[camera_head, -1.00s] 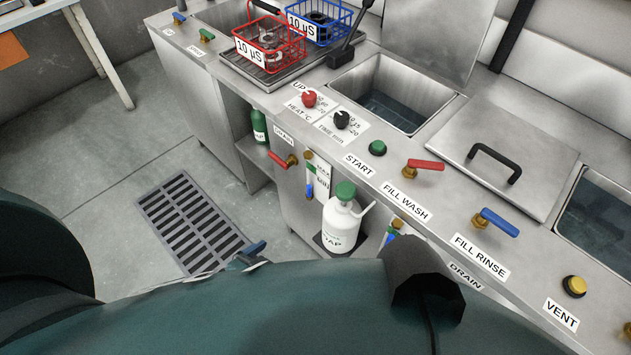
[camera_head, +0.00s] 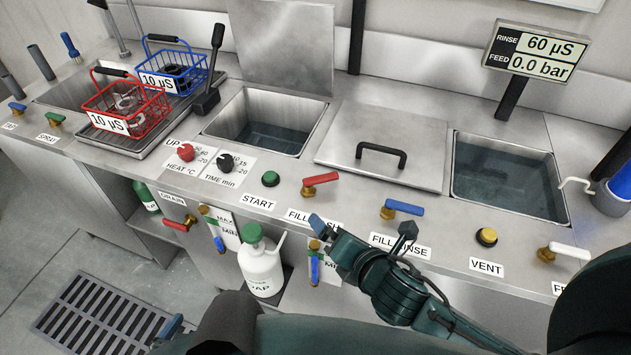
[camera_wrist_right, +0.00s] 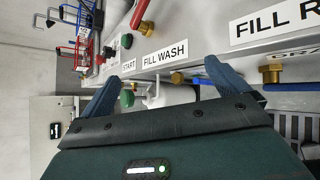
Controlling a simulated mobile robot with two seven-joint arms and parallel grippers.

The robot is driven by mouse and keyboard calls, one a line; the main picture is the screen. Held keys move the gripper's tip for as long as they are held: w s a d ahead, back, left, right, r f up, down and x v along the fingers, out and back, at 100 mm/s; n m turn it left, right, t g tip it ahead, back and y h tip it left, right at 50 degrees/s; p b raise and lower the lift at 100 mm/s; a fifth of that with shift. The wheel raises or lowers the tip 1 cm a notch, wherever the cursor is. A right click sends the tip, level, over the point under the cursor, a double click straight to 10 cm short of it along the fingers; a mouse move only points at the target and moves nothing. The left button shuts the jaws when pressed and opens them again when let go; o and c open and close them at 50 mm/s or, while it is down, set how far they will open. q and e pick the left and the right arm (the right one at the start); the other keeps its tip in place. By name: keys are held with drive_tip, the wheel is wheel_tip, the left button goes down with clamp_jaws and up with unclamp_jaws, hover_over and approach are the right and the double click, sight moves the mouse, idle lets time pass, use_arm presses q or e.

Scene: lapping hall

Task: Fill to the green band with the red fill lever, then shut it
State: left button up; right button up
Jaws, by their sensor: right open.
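The red fill lever (camera_head: 320,180) stands on a brass valve above the partly hidden FILL WASH label; its handle points right. It also shows at the top of the wrist view (camera_wrist_right: 140,12). My right gripper (camera_head: 362,226) is open and empty in front of the counter edge, below and apart from the lever; its spread fingers show in the wrist view (camera_wrist_right: 165,82). A sight gauge (camera_head: 213,230) with blue in its lower part hangs on the front panel beside a MAX/MIN card (camera_head: 227,227); the green band is too small to read. A blue fingertip, seemingly my left gripper's (camera_head: 170,328), shows at bottom left.
A blue lever (camera_head: 402,208), green START button (camera_head: 271,179), yellow VENT button (camera_head: 486,237) and white lever (camera_head: 563,252) stand nearby. A red DRAIN lever (camera_head: 178,224) sticks out below. Behind are an open water basin (camera_head: 218,125) and a lidded one (camera_head: 340,150). A white jug (camera_head: 262,268) stands low.

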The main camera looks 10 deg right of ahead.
wheel_tip(320, 180, up, 3)
drive_tip(key=w+d+n+t+h, duration=0.1)
drive_tip(key=w+n, duration=0.2)
drive_tip(key=n, duration=0.4)
drive_tip(key=n+b, duration=0.1)
drive_tip(key=b, duration=0.1)
approach(320, 178)
drive_tip(key=shift+t, duration=0.3)
drive_tip(key=x, duration=0.7)
drive_tip(key=shift+w+d+f, duration=0.1)
drive_tip(key=shift+w+f, duration=0.1)
drive_tip(key=shift+f, duration=0.15)
drive_tip(key=shift+c, duration=0.2)
drive_tip(key=c, duration=1.3)
drive_tip(key=shift+p, duration=0.3)
drive_tip(key=shift+c, duration=0.2)
